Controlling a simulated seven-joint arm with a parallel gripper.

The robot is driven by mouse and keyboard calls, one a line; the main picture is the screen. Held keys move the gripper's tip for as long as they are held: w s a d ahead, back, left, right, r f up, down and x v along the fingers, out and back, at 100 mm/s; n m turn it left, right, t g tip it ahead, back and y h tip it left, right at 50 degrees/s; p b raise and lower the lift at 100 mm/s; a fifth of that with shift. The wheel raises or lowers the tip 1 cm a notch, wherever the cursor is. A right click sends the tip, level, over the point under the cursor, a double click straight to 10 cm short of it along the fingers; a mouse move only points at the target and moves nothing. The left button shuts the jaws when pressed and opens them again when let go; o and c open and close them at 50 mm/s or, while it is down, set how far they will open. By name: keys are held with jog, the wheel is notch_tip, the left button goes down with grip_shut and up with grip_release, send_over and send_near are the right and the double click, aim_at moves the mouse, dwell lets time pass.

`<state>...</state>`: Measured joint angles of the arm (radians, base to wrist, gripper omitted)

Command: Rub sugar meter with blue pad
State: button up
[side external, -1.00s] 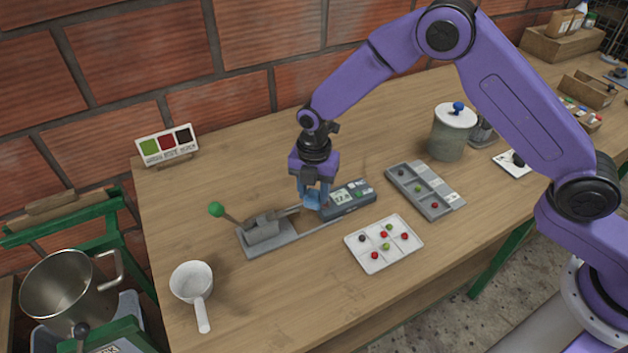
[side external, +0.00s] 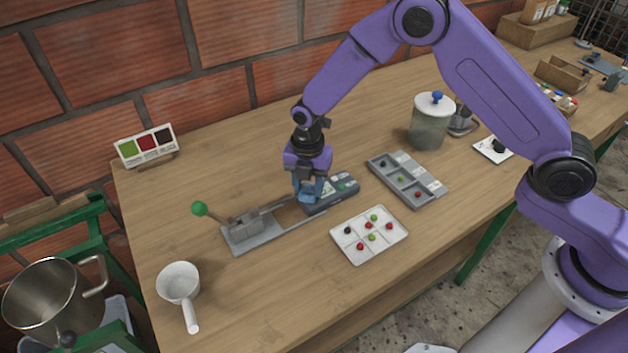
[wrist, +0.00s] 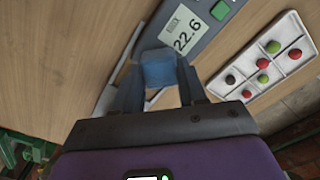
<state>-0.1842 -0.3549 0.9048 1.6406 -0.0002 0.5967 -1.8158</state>
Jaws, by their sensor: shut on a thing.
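The sugar meter (side external: 338,189) is a dark grey box with a screen and a green button, lying on the table. In the wrist view its screen (wrist: 184,32) reads 22.6. My gripper (side external: 307,193) points down at the meter's left end and is shut on the blue pad (side external: 310,187). The pad also shows in the wrist view (wrist: 158,68), between the fingers (wrist: 158,85), close beside the screen end of the meter. I cannot tell whether the pad touches the meter.
A grey lever device with a green knob (side external: 199,208) stands left of the meter. A white tray of berries (side external: 352,255) lies in front, a grey sorting tray (side external: 378,173) to the right. A white scoop (side external: 178,281) stands front left. A lidded jar (side external: 429,128) stands behind.

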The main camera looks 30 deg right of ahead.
jog(key=shift+a, duration=1.55)
notch_tip(320, 180, up, 8)
jog(key=shift+s+r, duration=0.1)
